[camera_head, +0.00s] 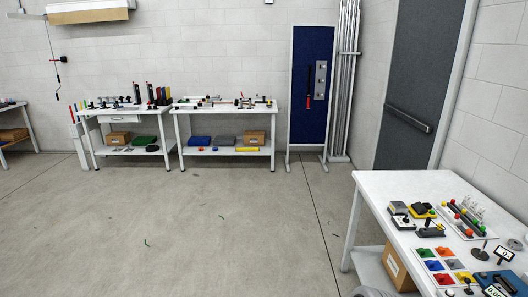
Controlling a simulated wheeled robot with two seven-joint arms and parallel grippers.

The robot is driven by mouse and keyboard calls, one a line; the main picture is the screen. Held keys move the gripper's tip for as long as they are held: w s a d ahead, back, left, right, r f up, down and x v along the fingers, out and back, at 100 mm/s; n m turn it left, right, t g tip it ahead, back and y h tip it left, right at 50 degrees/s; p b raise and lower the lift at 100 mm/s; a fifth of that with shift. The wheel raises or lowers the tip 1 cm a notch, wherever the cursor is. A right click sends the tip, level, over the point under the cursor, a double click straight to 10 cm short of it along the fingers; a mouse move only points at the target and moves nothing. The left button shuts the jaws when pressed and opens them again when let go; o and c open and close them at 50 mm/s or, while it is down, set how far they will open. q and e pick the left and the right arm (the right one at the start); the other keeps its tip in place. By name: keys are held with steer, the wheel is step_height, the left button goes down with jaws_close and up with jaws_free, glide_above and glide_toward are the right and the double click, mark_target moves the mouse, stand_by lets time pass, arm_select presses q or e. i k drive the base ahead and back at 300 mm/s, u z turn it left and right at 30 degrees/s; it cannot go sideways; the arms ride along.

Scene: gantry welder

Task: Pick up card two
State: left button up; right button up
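I cannot pick out card two by any readable label in the head view. A display with digits (495,291) is cut by the bottom edge. Neither of my grippers can be made out in this view.
The white table (385,183) fills the right, with a rack of coloured-cap items (466,217) and small devices (413,212). A cardboard box (398,268) sits underneath. Two workbenches (222,107) and a blue board (309,85) stand at the back wall. The middle floor is open.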

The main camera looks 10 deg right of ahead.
mark_target(473, 207)
steer(key=u, duration=0.05)
steer(key=i, duration=2.05)
steer(key=z, duration=1.25)
steer(key=i, duration=1.1)
steer(key=z, duration=1.25)
